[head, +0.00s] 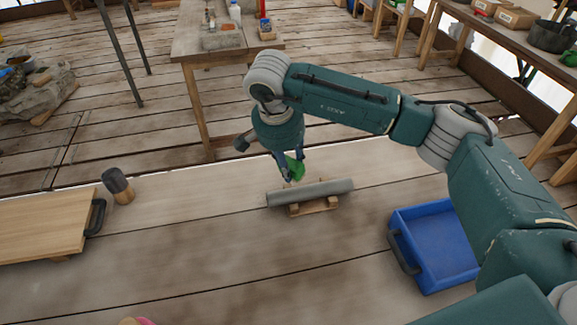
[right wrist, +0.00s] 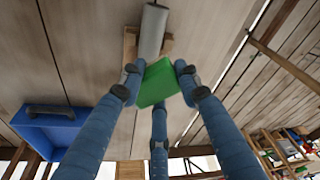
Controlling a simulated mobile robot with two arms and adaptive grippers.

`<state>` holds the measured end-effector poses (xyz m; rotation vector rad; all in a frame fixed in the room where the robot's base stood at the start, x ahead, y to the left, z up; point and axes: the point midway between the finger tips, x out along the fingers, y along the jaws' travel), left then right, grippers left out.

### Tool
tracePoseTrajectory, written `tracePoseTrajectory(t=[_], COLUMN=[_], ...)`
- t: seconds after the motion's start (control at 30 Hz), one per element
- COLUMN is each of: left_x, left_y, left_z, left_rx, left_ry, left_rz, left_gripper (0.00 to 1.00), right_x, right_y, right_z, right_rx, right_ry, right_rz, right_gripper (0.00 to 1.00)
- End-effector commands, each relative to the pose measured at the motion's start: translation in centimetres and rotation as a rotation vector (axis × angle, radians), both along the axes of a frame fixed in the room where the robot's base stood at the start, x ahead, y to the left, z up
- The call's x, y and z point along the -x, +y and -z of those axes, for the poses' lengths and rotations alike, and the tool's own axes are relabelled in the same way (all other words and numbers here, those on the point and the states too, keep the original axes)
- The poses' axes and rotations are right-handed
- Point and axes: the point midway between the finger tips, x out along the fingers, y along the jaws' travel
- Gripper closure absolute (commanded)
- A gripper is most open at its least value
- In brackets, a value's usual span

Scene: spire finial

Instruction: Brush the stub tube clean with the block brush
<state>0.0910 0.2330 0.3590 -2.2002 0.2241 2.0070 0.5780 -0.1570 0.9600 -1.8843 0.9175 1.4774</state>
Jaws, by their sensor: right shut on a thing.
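The stub tube (head: 318,191) is a grey cylinder lying across a small wooden cradle (head: 313,207) on the plank surface. It also shows at the top of the right wrist view (right wrist: 152,30). My right gripper (head: 289,172) is shut on the green block brush (head: 295,168), just behind the tube's left part in the head view. In the right wrist view the fingers of my right gripper (right wrist: 158,82) hold the brush (right wrist: 158,84) between them, and it overlaps the tube's near end. I cannot tell whether brush and tube touch. The bristles are hidden. My left gripper is not in view.
A blue tray (head: 436,243) stands right of the cradle. A wooden board (head: 40,225) with a dark handle lies at the left, beside a dark-topped cylinder (head: 117,185). A wooden table (head: 215,45) stands behind. The planks between board and cradle are clear.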

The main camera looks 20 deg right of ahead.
Motion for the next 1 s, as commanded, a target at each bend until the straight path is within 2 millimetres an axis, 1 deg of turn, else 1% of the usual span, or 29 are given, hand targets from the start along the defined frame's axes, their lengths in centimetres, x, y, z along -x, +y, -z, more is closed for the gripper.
tracePoseTrajectory(t=[0.03,0.1,0.27,1.0], left_x=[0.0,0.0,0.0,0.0], left_y=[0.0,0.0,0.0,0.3], left_z=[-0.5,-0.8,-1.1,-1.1], left_rx=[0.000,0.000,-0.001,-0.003], left_ry=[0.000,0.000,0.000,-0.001], left_rz=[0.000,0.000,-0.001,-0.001], left_gripper=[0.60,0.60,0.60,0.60], right_x=[0.0,0.0,0.1,0.2], right_y=[0.1,0.1,0.2,0.2], right_z=[-0.8,-1.4,-2.3,-2.4], right_rx=[0.000,0.001,0.000,-0.001], right_ry=[-0.002,-0.002,-0.001,-0.001], right_rz=[0.001,0.002,0.004,0.005], right_gripper=[0.96,0.96,0.96,0.96])
